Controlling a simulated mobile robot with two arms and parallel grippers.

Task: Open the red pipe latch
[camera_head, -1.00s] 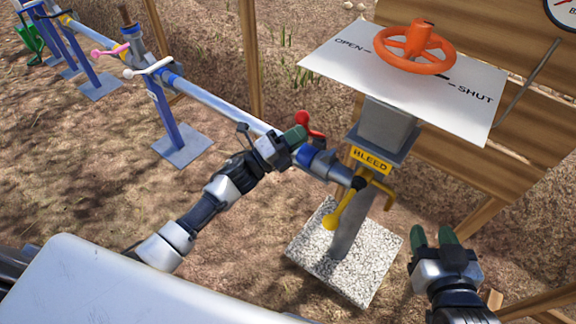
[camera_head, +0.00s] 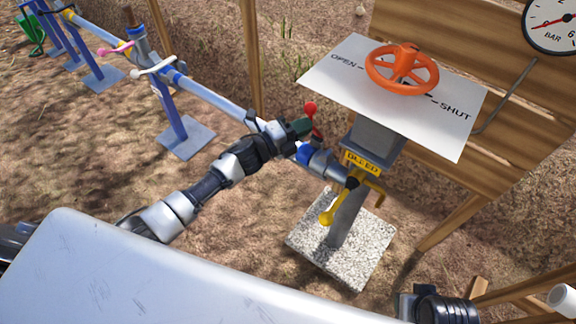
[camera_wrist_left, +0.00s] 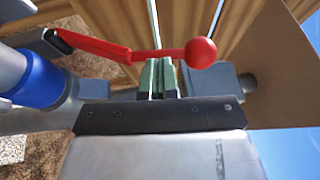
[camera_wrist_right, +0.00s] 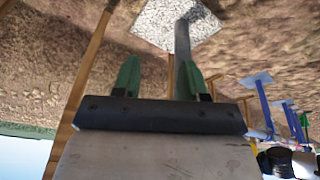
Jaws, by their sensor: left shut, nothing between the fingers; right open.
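The red pipe latch (camera_head: 311,108) is a red lever with a ball knob on the grey-blue pipe, left of the yellow BLEED sign. In the left wrist view the latch (camera_wrist_left: 200,53) runs across the picture, its ball to the right. My left gripper (camera_head: 303,126) is at the latch, and in its wrist view the green fingers (camera_wrist_left: 158,76) are shut, empty, with their tips against or very close to the lever; contact is unclear. My right gripper (camera_wrist_right: 158,75) is open and empty. In the head view only part of its wrist shows at the lower right.
An orange handwheel (camera_head: 402,68) stands on a white OPEN/SHUT plate (camera_head: 345,58). A yellow lever (camera_head: 334,206) hangs below the BLEED sign (camera_head: 362,162). A stone slab (camera_head: 310,252), wooden fence (camera_head: 480,150) and pressure gauge (camera_head: 555,22) are nearby. White and pink levers sit farther along the pipe.

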